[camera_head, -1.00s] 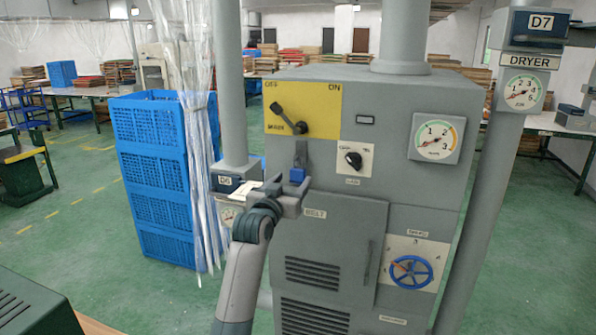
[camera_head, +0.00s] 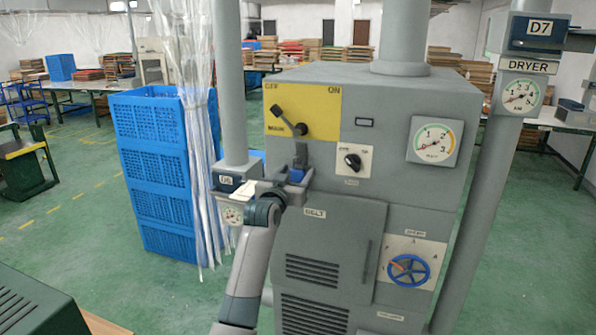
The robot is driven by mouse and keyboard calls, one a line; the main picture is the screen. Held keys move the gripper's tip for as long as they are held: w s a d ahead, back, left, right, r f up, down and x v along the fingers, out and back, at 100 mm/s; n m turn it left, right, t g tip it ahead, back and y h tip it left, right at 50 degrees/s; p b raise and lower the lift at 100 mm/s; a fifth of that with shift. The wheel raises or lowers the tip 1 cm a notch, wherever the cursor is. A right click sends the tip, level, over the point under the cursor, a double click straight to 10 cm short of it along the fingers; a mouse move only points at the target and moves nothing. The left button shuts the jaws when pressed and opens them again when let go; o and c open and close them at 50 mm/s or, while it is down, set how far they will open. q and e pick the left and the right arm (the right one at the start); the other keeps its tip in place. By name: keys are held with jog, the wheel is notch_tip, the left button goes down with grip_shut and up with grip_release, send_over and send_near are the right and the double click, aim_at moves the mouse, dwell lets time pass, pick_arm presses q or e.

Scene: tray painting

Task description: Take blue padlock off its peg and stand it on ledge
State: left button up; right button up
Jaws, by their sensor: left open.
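Part of the padlock is hidden by the gripper. I cannot make out the ledge for certain. My right gripper is not in view.
A black lever (camera_head: 288,120) sticks out on the yellow plate above the padlock. A black knob (camera_head: 352,161), a gauge (camera_head: 434,141) and a blue handwheel (camera_head: 408,270) are to the right. Blue crates (camera_head: 155,175) and a clear plastic curtain (camera_head: 200,150) stand to the left.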

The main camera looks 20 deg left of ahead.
pick_arm(q)
jog(key=shift+w, duration=0.5)
jog(key=shift+c, duration=0.6)
jog(key=c, duration=1)
jog(key=shift+o, duration=0.2)
jog(key=shift+r, duration=0.1)
